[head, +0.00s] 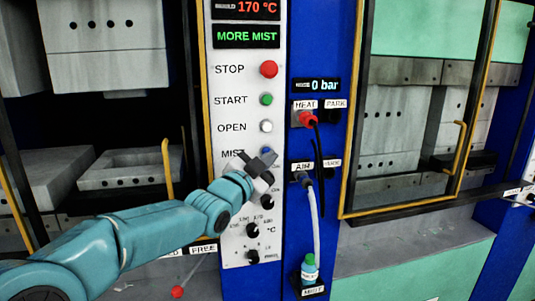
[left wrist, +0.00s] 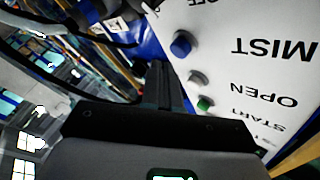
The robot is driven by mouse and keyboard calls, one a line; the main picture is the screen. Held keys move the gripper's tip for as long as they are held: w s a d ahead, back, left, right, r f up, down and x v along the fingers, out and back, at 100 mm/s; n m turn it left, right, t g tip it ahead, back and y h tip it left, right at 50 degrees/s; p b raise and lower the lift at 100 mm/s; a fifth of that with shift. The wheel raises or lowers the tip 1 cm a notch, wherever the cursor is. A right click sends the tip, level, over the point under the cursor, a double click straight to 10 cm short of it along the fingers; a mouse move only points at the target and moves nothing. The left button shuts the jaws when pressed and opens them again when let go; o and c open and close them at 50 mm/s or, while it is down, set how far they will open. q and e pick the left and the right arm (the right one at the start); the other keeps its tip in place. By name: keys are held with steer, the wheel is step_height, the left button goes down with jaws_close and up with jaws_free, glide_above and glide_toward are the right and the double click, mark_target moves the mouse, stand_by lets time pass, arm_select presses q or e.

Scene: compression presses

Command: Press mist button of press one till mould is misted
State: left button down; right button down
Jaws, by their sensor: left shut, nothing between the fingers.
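The press control panel (head: 226,110) is white, with a green MORE MIST display (head: 247,36). The blue MIST button (left wrist: 181,44) shows clear in the left wrist view; in the head view my gripper mostly covers it. My left gripper (head: 264,159) is shut and empty in front of the MIST row. In the left wrist view its fingers (left wrist: 160,80) end just short of the blue button in the picture; I cannot tell whether they touch it. A mould block with holes (head: 130,170) lies in the open left press. My right gripper is not in view.
Above MIST are the red STOP (head: 268,69), green START (head: 266,99) and white OPEN (head: 266,127) buttons. Black knobs (head: 253,230) sit below. To the right are HEAT and AIR plugs with a hose (head: 316,225), and a MIST bottle (head: 309,269).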

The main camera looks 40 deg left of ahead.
arm_select(q)
steer(key=shift+w+a, duration=0.1)
steer(key=shift+w+a, duration=0.25)
steer(key=shift+w+a+p, duration=0.3)
steer(key=shift+a, duration=0.1)
stand_by(0.8)
steer(key=shift+s+d+b, duration=0.65)
steer(key=shift+d+b, duration=0.1)
steer(key=shift+b, duration=0.45)
